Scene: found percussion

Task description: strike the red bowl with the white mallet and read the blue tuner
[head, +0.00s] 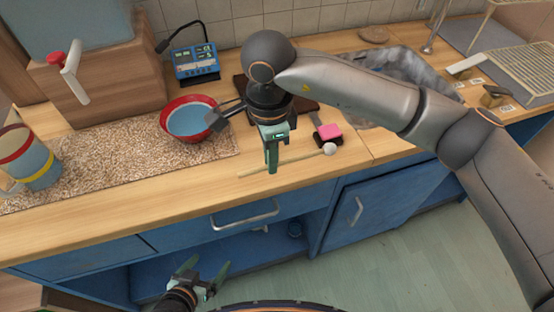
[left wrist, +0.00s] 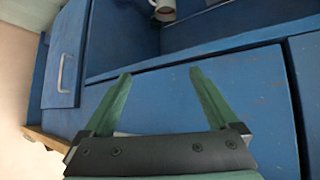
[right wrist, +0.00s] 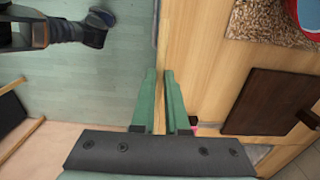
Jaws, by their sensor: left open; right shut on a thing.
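The red bowl (head: 166,112) sits upright on the speckled mat, with a pale blue inside; its edge also shows in the right wrist view (right wrist: 309,14). The blue tuner (head: 197,72) stands behind it with its lit display facing me; the characters are too small to read. The white mallet (head: 330,149) has a pale round head and a thin stick across the counter's front part. My right gripper (head: 272,168) is shut on the mallet's stick, right of and nearer than the bowl. My left gripper (head: 206,274) is open and empty, low before the blue cabinets.
The speckled mat (head: 95,165) bears a striped mug (head: 35,165) at left. A wooden box with a red-topped tap (head: 68,70) stands behind. A dark board (head: 243,88) and a pink block (head: 328,131) lie near my right gripper. The sink (head: 425,75) is right.

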